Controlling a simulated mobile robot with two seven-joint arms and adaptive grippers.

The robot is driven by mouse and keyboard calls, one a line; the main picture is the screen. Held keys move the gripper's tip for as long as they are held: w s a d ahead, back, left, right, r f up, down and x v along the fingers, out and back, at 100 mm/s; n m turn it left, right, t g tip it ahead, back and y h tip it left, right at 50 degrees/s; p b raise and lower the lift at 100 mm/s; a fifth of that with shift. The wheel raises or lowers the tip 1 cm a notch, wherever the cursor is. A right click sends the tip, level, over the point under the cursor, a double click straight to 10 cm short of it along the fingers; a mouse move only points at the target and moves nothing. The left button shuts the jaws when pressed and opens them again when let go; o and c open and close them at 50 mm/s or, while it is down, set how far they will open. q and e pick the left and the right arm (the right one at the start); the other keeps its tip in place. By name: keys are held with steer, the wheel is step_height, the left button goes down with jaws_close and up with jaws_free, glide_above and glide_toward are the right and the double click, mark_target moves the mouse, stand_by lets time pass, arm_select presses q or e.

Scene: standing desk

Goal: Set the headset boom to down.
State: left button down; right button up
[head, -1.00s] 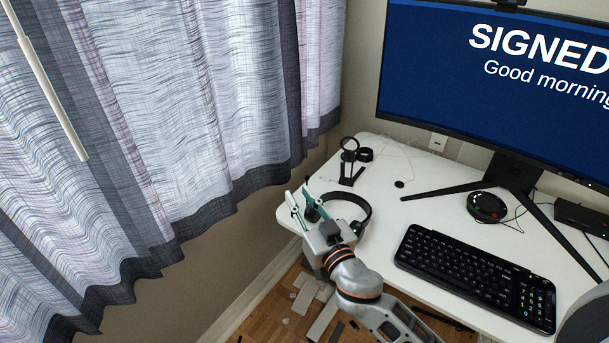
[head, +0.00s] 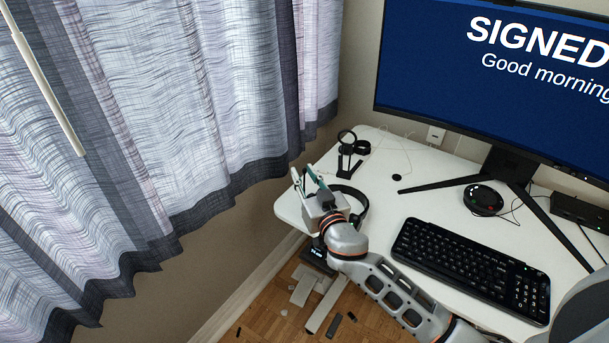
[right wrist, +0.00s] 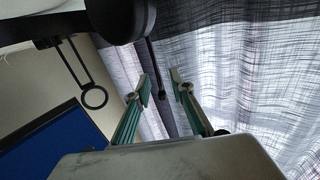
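The black headset (head: 363,204) lies at the left end of the desk, partly hidden behind my right gripper. In the right wrist view, a dark round earcup (right wrist: 122,18) shows at the top. A thin dark boom (right wrist: 155,82) with a small tip reaches down from near it. My right gripper (head: 302,173) is at the desk's left edge, beside the headset. It is open and empty; in the right wrist view its green-sided fingers (right wrist: 160,87) stand apart, with the boom tip appearing between them. I cannot tell its depth relative to the fingers. My left gripper is not in view.
A black stand with a ring (head: 346,138) is behind the headset; the ring also shows in the right wrist view (right wrist: 95,107). A keyboard (head: 470,268), a round black device (head: 484,199) and the monitor (head: 490,80) are to the right. Curtains (head: 200,110) hang at left.

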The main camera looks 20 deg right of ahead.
steer(key=shift+c, duration=0.4)
jaws_close()
steer(key=shift+s+a+n+t+b, duration=0.45)
steer(key=shift+n+b, duration=0.25)
steer(key=shift+b, duration=1.05)
steer(key=shift+o, duration=0.4)
jaws_free()
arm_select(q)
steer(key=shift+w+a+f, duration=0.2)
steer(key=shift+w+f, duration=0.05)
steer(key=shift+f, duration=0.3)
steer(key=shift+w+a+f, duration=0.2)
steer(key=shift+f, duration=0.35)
